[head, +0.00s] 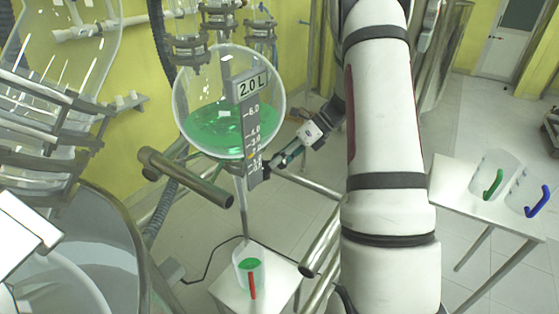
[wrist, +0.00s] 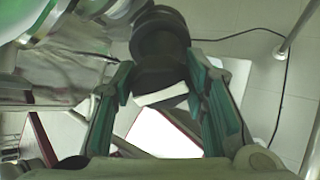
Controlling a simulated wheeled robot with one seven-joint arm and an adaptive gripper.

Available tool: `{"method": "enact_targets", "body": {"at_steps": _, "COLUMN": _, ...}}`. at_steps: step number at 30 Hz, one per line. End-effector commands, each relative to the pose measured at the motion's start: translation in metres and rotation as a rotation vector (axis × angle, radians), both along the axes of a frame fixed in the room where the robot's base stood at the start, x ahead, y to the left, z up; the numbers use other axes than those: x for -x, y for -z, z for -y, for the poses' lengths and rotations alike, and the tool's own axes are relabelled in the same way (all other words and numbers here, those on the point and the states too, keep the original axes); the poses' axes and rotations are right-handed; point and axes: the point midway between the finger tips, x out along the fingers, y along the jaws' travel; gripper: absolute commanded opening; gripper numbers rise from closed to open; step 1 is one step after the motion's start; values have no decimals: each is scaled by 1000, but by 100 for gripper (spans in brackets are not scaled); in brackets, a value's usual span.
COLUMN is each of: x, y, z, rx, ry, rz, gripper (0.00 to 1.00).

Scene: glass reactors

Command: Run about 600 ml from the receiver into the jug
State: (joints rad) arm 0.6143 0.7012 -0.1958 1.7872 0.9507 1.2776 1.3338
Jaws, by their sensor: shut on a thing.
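The receiver (head: 190,82) is a round glass vessel holding green liquid (head: 205,130) in its lower part. A grey scale plate (head: 247,115) on its front reads 2.0 L at the top. A thin outlet tube (head: 244,210) runs down from it. The jug (head: 239,258), with a red handle, stands below the tube and shows green liquid inside. I cannot tell whether liquid is running. My gripper (head: 280,163) is at the receiver's bottom outlet. In the wrist view my gripper (wrist: 163,88) is shut on a dark valve knob (wrist: 160,75) with a white band.
The jug stands on a small white table (head: 275,285). A side table (head: 455,190) at right bears a jug with a green handle (head: 493,184) and one with a blue handle (head: 537,200). Metal frame pipes (head: 185,177) stand close around the receiver. A dark cable (head: 205,268) runs near the small table.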

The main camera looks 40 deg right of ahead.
Motion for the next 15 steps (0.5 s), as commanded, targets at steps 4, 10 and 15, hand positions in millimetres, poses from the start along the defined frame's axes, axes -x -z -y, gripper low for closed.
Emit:
{"method": "enact_targets", "body": {"at_steps": 4, "x": -1, "y": 1, "z": 0, "rx": -34, "ry": 36, "rz": -50, "gripper": 12}}
{"method": "enact_targets", "body": {"at_steps": 10, "x": 0, "y": 1, "z": 1, "rx": -62, "ry": 64, "rz": -90, "gripper": 12}}
{"method": "enact_targets", "body": {"at_steps": 15, "x": 0, "y": 1, "z": 1, "rx": -70, "ry": 73, "rz": -102, "gripper": 12}}
